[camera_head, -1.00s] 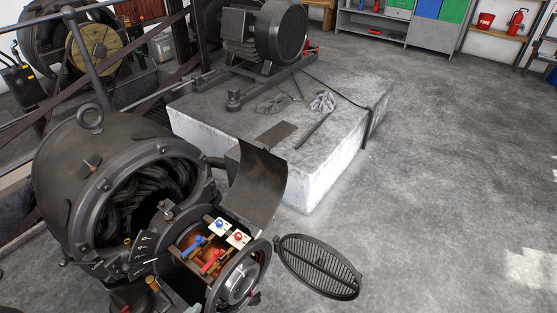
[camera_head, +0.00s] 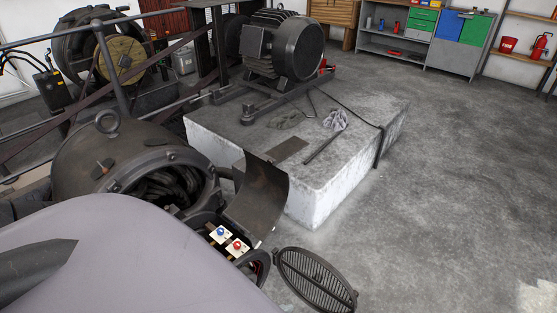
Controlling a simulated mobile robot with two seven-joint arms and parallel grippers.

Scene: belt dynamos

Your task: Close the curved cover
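The curved cover (camera_head: 258,196) is a dark, bent metal plate. It stands open and upright on the right side of the dynamo (camera_head: 85,168), next to the concrete block. Below it the opening shows two white tags with a blue knob (camera_head: 220,231) and a red knob (camera_head: 237,245). A large pale grey, smooth shape, likely part of my own arm, fills the lower left and hides the dynamo's lower front. Neither gripper can be made out in the view.
A round slatted grille (camera_head: 315,280) stands open at the lower right of the dynamo. A concrete block (camera_head: 330,187) carrying a motor (camera_head: 283,45) lies behind the cover. A railing (camera_head: 60,38) runs at the left. The floor (camera_head: 450,170) at the right is clear.

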